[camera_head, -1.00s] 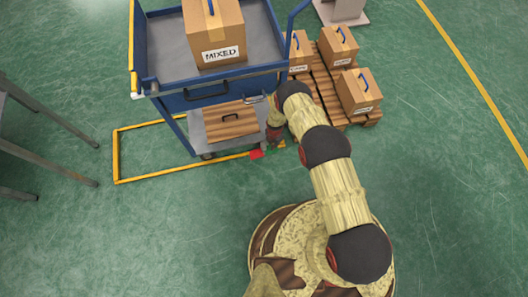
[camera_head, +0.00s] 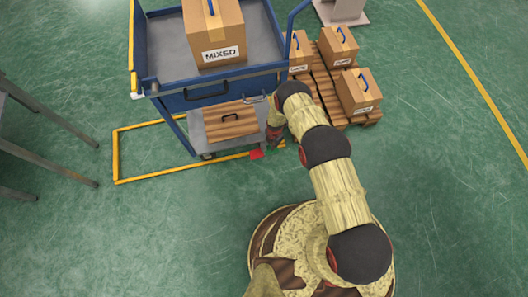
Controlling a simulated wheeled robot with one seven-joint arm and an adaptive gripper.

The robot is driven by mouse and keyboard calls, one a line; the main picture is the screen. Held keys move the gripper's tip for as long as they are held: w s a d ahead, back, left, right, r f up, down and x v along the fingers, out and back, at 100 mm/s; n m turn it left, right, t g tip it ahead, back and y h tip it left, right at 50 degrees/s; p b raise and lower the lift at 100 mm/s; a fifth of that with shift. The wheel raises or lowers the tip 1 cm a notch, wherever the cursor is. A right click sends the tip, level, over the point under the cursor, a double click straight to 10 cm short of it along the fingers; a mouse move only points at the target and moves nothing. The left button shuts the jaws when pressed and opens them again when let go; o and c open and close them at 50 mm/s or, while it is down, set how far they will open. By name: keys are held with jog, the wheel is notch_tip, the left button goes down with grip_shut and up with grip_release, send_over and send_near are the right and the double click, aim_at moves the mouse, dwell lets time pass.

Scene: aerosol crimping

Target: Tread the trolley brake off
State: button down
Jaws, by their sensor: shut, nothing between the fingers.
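The blue trolley (camera_head: 172,103) stands upright within a yellow floor outline, with a box marked MIXED (camera_head: 214,33) on its top deck. At its lower near right corner a small red pedal (camera_head: 256,154) shows close to the floor, with a sliver of green (camera_head: 268,151) beside it. My gripper (camera_head: 277,143) points down just right of the red pedal, close to the green part. It is shut and holds nothing. Its tips are small and dark here, and I cannot tell whether they touch the green part.
A wooden pallet (camera_head: 325,89) with several cartons stands close right of the trolley. Grey table legs (camera_head: 50,115) are at the left. The green floor (camera_head: 440,190) at right is clear.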

jog(key=shift+f, duration=1.75)
jog(key=shift+r+p, duration=2.25)
jog(key=shift+r, duration=1.8)
